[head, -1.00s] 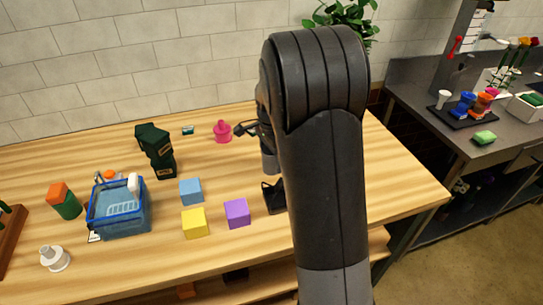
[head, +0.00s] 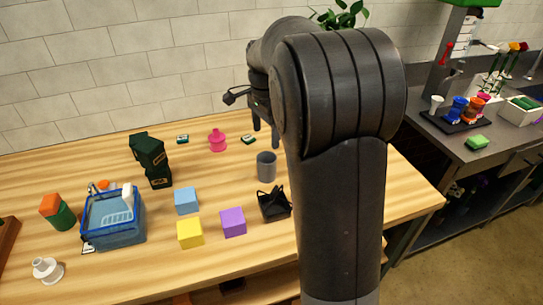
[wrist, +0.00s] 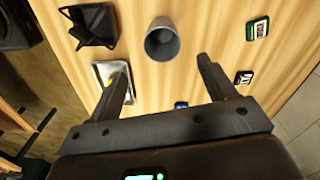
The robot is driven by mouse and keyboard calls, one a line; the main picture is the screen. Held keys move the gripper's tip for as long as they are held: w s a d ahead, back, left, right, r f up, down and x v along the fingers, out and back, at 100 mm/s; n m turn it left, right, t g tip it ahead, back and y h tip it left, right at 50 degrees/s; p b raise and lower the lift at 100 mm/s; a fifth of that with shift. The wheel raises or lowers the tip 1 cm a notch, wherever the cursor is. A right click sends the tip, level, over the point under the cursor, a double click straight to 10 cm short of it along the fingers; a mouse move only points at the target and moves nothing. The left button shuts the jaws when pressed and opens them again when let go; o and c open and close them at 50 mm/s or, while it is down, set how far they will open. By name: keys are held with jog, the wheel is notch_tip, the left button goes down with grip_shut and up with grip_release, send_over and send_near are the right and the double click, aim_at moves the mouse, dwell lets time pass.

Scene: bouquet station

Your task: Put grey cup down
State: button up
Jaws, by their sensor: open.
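The grey cup (head: 266,165) stands upright on the wooden table, just left of my arm in the head view. It also shows in the wrist view (wrist: 162,45), where its open mouth faces the camera. My gripper (head: 266,137) is open and empty, above and behind the cup in the head view. In the wrist view my gripper (wrist: 165,68) has its fingers wide apart, and the cup lies beyond the fingertips, clear of both.
A black angular holder (head: 274,203) stands in front of the cup. Purple (head: 233,222), yellow (head: 190,233) and blue (head: 186,201) blocks sit to the left, near a blue basket (head: 116,236). A pink bottle (head: 217,140) stands behind. Bare table lies left of the cup.

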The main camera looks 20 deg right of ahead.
jog(key=s+a+r+n+t, duration=0.2)
jog(key=s+n, duration=0.5)
jog(key=s, duration=0.7)
jog(key=s+a+r+n+t, duration=0.1)
jog(key=s+a+n+t, duration=0.1)
jog(key=s+n, duration=0.6)
jog(key=s+t, duration=0.1)
jog(key=s, duration=0.4)
jog(key=shift+s+a+r+t, duration=0.35)
jog(key=shift+s+a+t, duration=0.05)
